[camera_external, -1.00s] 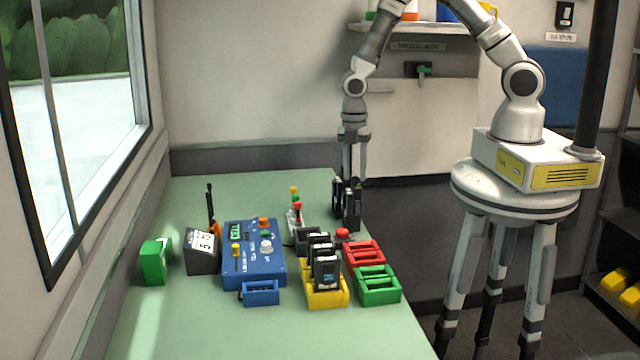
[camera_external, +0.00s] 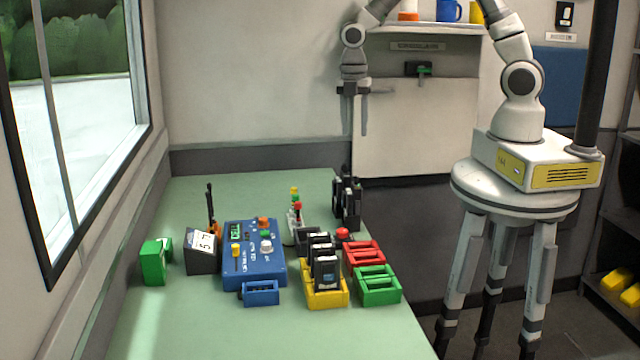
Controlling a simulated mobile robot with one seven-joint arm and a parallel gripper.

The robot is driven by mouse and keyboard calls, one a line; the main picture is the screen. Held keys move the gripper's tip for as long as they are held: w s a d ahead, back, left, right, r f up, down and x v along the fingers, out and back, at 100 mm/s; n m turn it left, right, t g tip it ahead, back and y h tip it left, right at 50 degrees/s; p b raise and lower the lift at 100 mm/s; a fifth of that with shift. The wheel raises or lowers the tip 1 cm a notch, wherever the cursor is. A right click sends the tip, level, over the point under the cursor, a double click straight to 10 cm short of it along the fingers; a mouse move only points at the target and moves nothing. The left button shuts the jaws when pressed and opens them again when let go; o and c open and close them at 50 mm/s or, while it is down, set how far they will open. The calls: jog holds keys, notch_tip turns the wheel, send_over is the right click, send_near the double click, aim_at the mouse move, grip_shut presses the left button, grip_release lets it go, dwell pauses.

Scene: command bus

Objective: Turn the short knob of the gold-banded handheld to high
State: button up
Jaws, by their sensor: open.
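One handheld radio (camera_external: 211,208), dark with an orange part low on it, stands at the back left of the green counter. A group of black handhelds (camera_external: 346,202) stands upright at the counter's back right edge. No gold band or short knob can be made out at this size, so I cannot tell which is the gold-banded one. My gripper (camera_external: 357,128) is open and empty, fingers pointing down, in the air well above the black group and apart from it.
A blue control box (camera_external: 254,254) fills the counter's middle. Yellow (camera_external: 325,297), red (camera_external: 364,254) and green (camera_external: 377,285) trays stand at the right. A dark box (camera_external: 201,254) and green box (camera_external: 154,262) stand left. The front counter is clear.

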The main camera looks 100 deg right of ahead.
notch_tip(320, 180, up, 5)
jog(key=shift+w+r, duration=0.1)
jog(key=shift+r, duration=0.05)
jog(key=shift+d, duration=0.1)
jog(key=d+f+m+y+b, duration=0.15)
jog(key=d+m+b, duration=0.25)
jog(key=m, duration=1)
jog(key=d+m+y+b, duration=0.3)
jog(key=m+b, duration=0.1)
jog(key=m, duration=1.1)
jog(key=b+x, duration=0.1)
jog(key=x, duration=1.6)
jog(key=shift+d+f, duration=0.15)
jog(key=shift+f, duration=0.05)
